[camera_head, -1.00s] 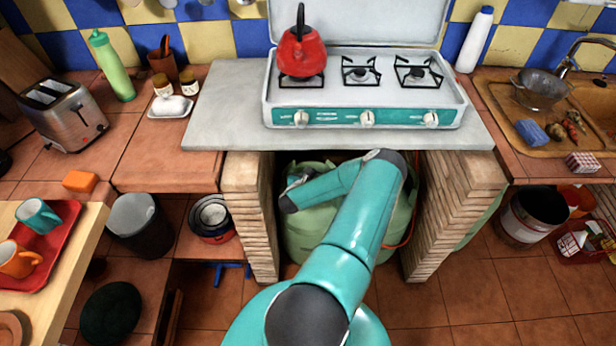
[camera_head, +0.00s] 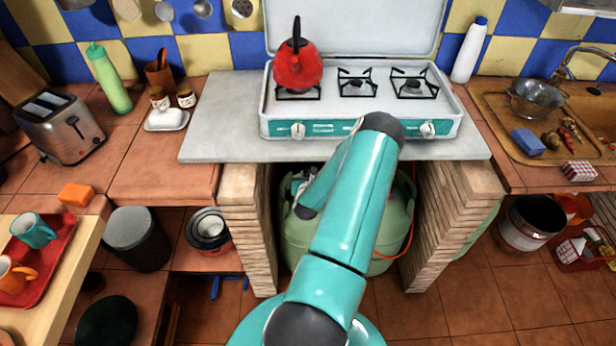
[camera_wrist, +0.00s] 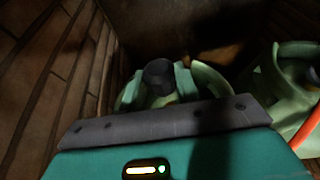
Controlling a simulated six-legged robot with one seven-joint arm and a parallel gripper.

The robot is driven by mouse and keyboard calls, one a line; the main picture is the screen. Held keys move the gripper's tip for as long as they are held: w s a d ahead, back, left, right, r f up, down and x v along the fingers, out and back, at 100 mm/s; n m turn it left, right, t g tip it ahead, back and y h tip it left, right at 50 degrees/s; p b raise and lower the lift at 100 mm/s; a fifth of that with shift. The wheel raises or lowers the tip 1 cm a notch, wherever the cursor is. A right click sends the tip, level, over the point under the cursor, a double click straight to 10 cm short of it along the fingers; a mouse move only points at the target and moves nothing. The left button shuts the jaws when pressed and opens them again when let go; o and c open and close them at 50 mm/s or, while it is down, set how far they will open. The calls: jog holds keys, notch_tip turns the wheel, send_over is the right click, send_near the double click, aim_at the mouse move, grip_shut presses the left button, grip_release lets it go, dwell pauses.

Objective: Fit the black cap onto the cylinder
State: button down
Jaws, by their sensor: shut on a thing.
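The green gas cylinder (camera_head: 330,235) stands in the brick recess under the stove, partly hidden by my teal arm. In the wrist view a pale green collar (camera_wrist: 206,80) shows beyond the gripper's grey edge. The dark, round black cap (camera_wrist: 158,72) is upright within the collar area. My gripper (camera_wrist: 160,88) is shut on the cap; its fingertips are hard to make out in the shade. Whether the cap touches the valve below cannot be told. In the head view the cap cannot be made out behind my arm.
Brick pillars (camera_head: 252,232) flank the recess closely, and the grey counter slab (camera_head: 215,125) lies above it. The stove (camera_head: 350,100) carries a red kettle (camera_head: 298,70).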

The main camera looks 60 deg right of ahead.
jog(key=shift+f, duration=2.9)
jog(key=shift+f, duration=2.2)
jog(key=c, duration=0.9)
grip_release()
jog(key=shift+c, duration=0.2)
jog(key=v, duration=1.3)
jog(key=shift+a+r, duration=0.15)
jog(key=shift+a, duration=0.2)
jog(key=shift+s, duration=0.25)
